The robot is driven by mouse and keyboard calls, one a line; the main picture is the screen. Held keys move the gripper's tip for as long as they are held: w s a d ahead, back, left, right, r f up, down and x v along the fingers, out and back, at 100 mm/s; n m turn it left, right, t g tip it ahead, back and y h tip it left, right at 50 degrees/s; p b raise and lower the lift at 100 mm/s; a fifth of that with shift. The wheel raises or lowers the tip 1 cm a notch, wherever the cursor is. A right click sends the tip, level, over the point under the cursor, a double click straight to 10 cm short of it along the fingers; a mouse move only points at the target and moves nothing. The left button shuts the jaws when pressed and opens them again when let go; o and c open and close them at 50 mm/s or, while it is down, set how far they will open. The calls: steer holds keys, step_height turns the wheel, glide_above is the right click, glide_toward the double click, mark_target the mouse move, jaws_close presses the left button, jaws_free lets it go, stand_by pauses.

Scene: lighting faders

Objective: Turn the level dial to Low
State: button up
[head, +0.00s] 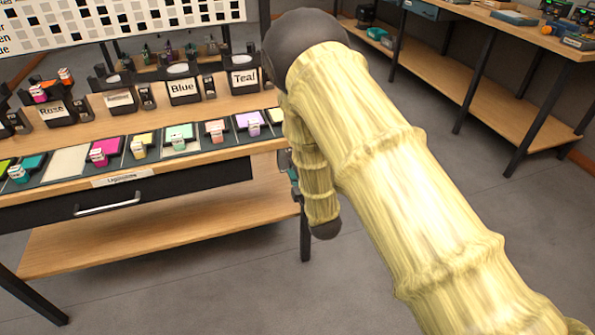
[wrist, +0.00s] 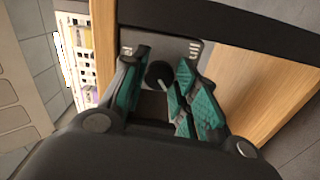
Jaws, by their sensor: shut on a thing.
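The level dial (wrist: 158,72) is a round black knob with a pale pointer line, on a grey panel (wrist: 205,50) in the wrist view. Pale marks show on the panel to both sides of it, too small to read surely. My gripper (wrist: 163,78) has teal-padded fingers on both sides of the knob and is shut on it. The fingers hide part of the knob and panel. In the head view my yellow-sleeved arm covers the dial, and the gripper is almost wholly hidden behind it.
A wooden table (head: 70,185) at the left bears coloured pads, small stamps and labelled holders such as Blue (head: 183,87) and Teal (head: 243,78). A drawer handle (head: 107,204) juts from its front. A workbench (head: 480,80) stands at the back right. Grey floor between is clear.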

steer(key=shift+d+n, duration=0.1)
steer(key=shift+n, duration=0.5)
steer(key=o, duration=1)
steer(key=shift+d, duration=0.1)
steer(key=shift+a, duration=0.2)
steer(key=v, duration=1.2)
